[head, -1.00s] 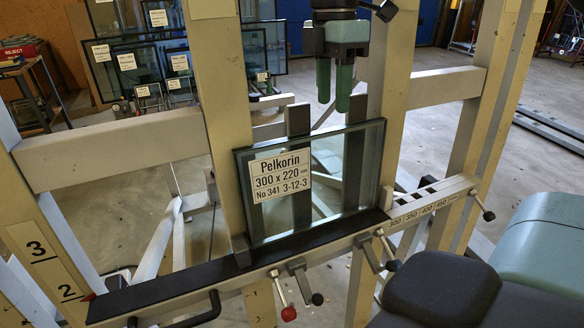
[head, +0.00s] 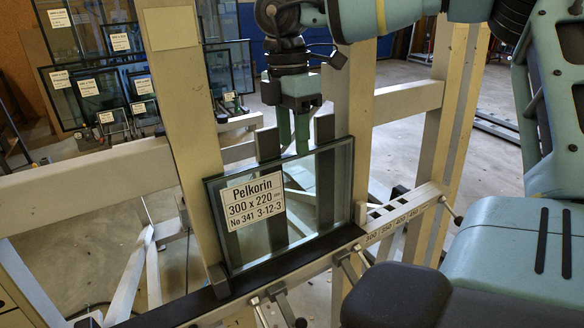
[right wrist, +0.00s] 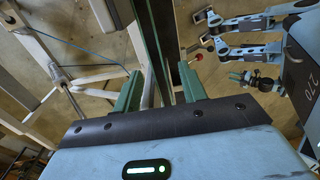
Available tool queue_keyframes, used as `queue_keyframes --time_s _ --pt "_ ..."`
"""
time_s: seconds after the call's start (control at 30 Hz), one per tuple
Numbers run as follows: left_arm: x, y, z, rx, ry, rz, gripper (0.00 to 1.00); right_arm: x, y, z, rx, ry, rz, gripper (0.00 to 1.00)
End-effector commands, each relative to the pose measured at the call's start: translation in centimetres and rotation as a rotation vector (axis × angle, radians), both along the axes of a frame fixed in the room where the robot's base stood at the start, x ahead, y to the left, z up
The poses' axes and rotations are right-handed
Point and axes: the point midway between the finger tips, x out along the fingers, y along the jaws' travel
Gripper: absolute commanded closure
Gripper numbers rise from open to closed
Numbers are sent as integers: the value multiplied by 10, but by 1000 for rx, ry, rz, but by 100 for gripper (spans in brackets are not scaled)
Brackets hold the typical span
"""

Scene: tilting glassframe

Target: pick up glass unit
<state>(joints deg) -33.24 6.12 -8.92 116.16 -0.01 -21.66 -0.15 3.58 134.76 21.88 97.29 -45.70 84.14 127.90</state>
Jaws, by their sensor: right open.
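The glass unit (head: 300,205) is a clear double pane with a dark edge and a white label reading "Pelkorin 300 x 220". It stands upright, slightly leaning, on the black ledge (head: 190,303) of a beige frame, against dark uprights. My right gripper (head: 294,148) points down at its top edge with green fingers apart. In the head view the fingertips meet the top edge line; whether they touch is unclear. In the right wrist view the glass unit (right wrist: 152,45) shows edge-on between the open fingers (right wrist: 158,90). My left gripper is out of view.
Beige frame posts (head: 180,90) stand left and right of the glass unit, with a cross rail (head: 95,178) behind. Small clamp levers (head: 280,297) stick out below the ledge. Several labelled glass panes (head: 85,95) stand in the background at left.

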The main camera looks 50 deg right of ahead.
Motion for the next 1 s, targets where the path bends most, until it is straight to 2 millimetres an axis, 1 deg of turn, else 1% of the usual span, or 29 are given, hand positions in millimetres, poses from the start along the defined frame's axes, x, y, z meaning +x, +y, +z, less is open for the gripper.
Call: queue_keyframes --time_s 0.1,0.2,0.3,0.5,0.57,0.83,1.0 --pt "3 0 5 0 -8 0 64 -1 0 -17 3 1 1 58" --pt "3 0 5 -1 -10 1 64 -2 0 -27 2 2 0 58" --pt "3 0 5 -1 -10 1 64 -2 1 -31 2 -1 0 58" --pt "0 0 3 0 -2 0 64 -2 1 -32 1 -1 0 58" --pt "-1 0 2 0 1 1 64 -2 1 -32 1 -1 0 65" --pt "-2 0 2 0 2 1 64 -2 1 -31 0 0 0 100" --pt "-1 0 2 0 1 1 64 -2 1 -31 0 0 0 100"
